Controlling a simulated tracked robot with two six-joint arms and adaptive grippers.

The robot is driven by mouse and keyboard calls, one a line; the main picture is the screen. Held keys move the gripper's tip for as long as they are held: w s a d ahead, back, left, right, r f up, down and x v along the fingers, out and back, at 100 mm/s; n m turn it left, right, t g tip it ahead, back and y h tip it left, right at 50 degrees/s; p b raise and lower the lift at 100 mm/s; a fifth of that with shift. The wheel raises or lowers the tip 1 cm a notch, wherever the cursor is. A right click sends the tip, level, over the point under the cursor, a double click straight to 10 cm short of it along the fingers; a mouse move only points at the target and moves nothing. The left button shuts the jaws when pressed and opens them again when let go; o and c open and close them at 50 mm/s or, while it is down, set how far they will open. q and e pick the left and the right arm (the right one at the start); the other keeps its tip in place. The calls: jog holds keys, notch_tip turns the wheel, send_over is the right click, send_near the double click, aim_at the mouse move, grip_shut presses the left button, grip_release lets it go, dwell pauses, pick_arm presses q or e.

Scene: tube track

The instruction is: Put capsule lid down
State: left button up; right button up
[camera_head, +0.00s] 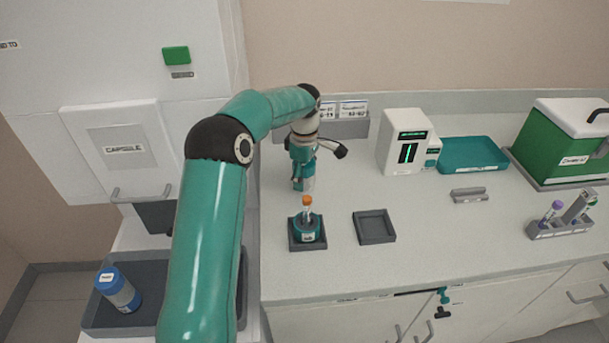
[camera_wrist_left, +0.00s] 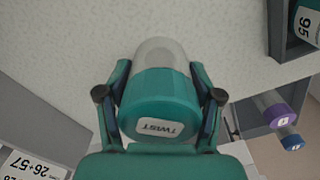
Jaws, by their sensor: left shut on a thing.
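My left gripper (camera_head: 303,172) is over the bench, left of the middle in the head view. In the left wrist view its fingers are shut on both sides of the capsule lid (camera_wrist_left: 160,95), a teal cap with a "TWIST" label and a pale rounded end. A teal capsule base (camera_head: 307,234) with an orange-capped tube (camera_head: 307,202) standing in it sits in a dark square holder, nearer the front edge than the gripper. An empty dark square tray (camera_head: 375,228) lies to its right. My right gripper is not in view.
A grey rack (camera_head: 352,128) stands behind the gripper. A white device (camera_head: 405,140), a teal tray (camera_head: 473,167) and a green box (camera_head: 562,140) are farther right. A tube rack (camera_head: 560,229) is at the right. The bench around the empty tray is clear.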

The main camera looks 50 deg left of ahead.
pick_arm(q)
jog(key=o, duration=1.3)
jog(key=shift+r, duration=0.1)
notch_tip(320, 180, up, 12)
jog(key=shift+f+p, duration=0.1)
jog(key=shift+p, duration=0.25)
